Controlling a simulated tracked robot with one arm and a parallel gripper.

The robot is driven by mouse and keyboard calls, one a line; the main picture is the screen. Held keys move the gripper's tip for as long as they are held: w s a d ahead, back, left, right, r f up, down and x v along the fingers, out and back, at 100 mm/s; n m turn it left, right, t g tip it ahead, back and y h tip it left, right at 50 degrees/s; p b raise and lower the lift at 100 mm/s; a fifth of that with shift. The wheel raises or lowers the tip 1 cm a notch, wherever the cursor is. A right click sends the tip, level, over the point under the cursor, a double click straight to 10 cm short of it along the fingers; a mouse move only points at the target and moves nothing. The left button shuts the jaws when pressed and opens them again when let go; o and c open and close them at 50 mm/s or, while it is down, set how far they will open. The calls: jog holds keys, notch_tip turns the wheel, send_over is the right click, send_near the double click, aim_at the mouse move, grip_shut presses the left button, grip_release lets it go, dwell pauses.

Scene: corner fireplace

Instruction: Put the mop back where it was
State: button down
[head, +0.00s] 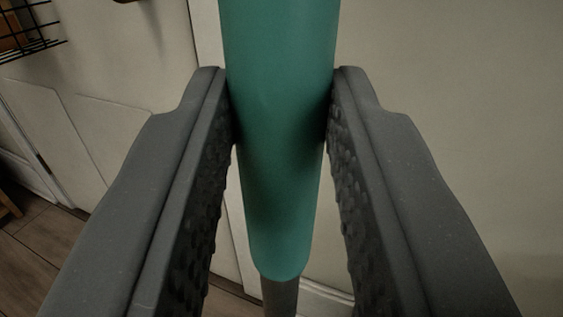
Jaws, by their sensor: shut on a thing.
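The mop's handle (280,50) shows as a thick teal grip in the middle of the head view, running from the top edge downward. Below its rounded lower end a thinner grey shaft (280,297) continues out of the picture. My gripper (281,110) is shut on the teal grip, with one dark textured finger pressed against each side. The handle looks close to upright. The mop's head and the top of the handle are out of view.
A pale panelled wall or door (125,75) is behind on the left, and a plain pale wall (460,90) on the right. A black wire basket (32,42) hangs at the upper left. Brown floor (28,255) shows at the lower left, with a wooden piece (8,208) at the edge.

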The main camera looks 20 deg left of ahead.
jog(key=c, duration=1.2)
grip_release()
jog(key=shift+s, duration=0.1)
jog(key=p+v, duration=0.2)
jog(key=v, duration=1)
jog(key=shift+r, duration=0.1)
